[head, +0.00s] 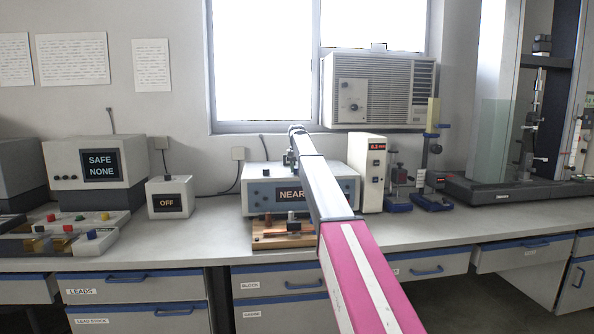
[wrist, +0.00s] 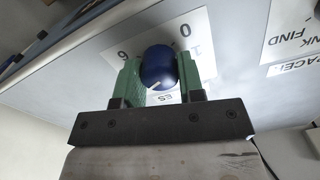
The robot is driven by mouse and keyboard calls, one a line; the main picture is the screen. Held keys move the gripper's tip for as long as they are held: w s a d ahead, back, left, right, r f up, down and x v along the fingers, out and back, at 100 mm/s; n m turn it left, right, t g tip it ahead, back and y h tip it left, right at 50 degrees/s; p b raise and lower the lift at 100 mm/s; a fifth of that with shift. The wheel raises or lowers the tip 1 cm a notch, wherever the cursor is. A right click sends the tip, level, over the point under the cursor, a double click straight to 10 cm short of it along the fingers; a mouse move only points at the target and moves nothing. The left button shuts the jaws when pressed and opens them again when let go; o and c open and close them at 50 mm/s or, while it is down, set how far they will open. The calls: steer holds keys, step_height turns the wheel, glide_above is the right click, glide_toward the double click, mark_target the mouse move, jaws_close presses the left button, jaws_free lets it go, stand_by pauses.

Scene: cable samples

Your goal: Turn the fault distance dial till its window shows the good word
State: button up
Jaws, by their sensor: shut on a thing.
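The fault distance dial is a round blue knob (wrist: 158,62) with a white pointer line, seen in the wrist view. It sits on a white plate (wrist: 112,42) printed with numbers, among them a 6 and a 0. My gripper (wrist: 160,78) has its two green fingers on either side of the knob, shut on it. In the head view, the grey-blue instrument box (head: 258,203) has a dark window (head: 289,195) that reads NEAR, close beside my arm. My arm reaches over the box and hides its right part, and the dial cannot be made out there.
A wooden board (head: 262,241) with small parts lies in front of the box. A white unit with a red display (head: 368,172) stands right of it. Bare bench lies between.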

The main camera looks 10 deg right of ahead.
steer(key=n, duration=0.4)
steer(key=shift+n, duration=0.3)
stand_by(0.3)
steer(key=o, duration=0.9)
steer(key=shift+r, duration=0.1)
step_height(320, 180, up, 11)
steer(key=shift+f, duration=0.15)
